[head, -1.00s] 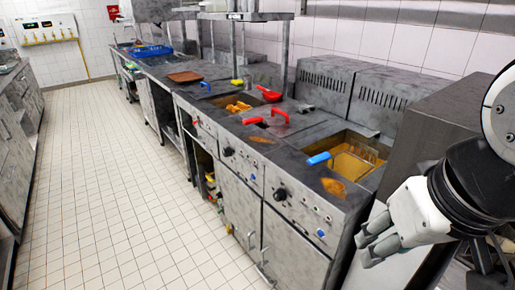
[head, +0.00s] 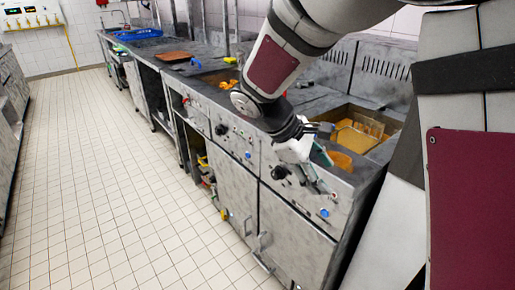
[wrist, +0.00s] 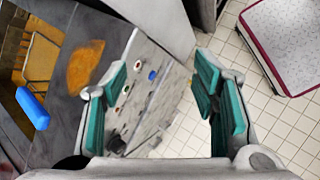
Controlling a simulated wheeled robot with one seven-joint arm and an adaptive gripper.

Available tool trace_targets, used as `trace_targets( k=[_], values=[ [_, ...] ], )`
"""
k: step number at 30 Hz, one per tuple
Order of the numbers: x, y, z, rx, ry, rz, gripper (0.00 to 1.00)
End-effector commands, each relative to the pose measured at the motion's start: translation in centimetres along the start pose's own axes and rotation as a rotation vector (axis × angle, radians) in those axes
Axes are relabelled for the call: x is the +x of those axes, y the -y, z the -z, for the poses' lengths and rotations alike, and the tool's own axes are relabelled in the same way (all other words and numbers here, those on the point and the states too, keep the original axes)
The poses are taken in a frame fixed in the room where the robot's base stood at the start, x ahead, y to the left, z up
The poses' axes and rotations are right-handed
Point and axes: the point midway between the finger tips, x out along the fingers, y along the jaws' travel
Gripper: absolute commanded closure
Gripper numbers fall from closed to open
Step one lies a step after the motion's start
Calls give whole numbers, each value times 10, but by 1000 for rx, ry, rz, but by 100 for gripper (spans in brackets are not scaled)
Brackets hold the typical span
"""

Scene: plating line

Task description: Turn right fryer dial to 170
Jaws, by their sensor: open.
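The right fryer's dial (head: 279,172) is a dark round knob on the grey front panel, just left of my gripper in the head view. My gripper (head: 325,172) is open and empty in front of the right part of that panel, with teal finger pads. In the wrist view my gripper (wrist: 160,90) has its fingers wide apart, with the panel's indicators and blue button (wrist: 152,75) showing between them. A dark, partly hidden shape low on the panel there may be the dial. I cannot read the dial's setting.
The right fryer's oil basin (head: 358,137) is behind my gripper. A blue basket handle (wrist: 33,108) shows in the wrist view. Another fryer dial (head: 221,129) is further left. The tiled floor (head: 130,200) in front is clear.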

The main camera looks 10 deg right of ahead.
Motion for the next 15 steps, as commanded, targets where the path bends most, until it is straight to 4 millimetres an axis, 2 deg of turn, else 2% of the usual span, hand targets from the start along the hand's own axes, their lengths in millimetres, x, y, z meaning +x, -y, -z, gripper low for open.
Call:
trace_targets(
  k=[1, 9, 15],
  values=[
    [11, -3, 25, -60, 45, -39, 46],
    [39, -17, 129, -362, 278, -284, 46],
    [51, -13, 212, -572, 463, -498, 46]
  ],
)
